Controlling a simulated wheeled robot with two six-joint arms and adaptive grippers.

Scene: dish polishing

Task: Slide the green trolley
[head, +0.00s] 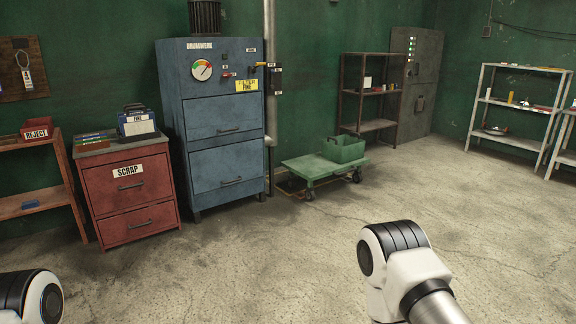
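The green trolley (311,169) is a low, flat platform on small dark wheels. It stands on the floor near the back wall, just right of the blue machine. A green open bin (343,149) sits on its right part. Parts of my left arm show at the bottom left corner and parts of my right arm at the bottom right of centre. Neither gripper is in view. Both visible arm parts are well apart from the trolley, with bare floor between.
The blue cabinet (220,143) with a gauge stands left of the trolley. A red SCRAP cabinet (124,198) is further left. A dark shelf (371,90) stands behind the trolley, and a pale shelf (517,104) is at right. The concrete floor (250,265) in front is clear.

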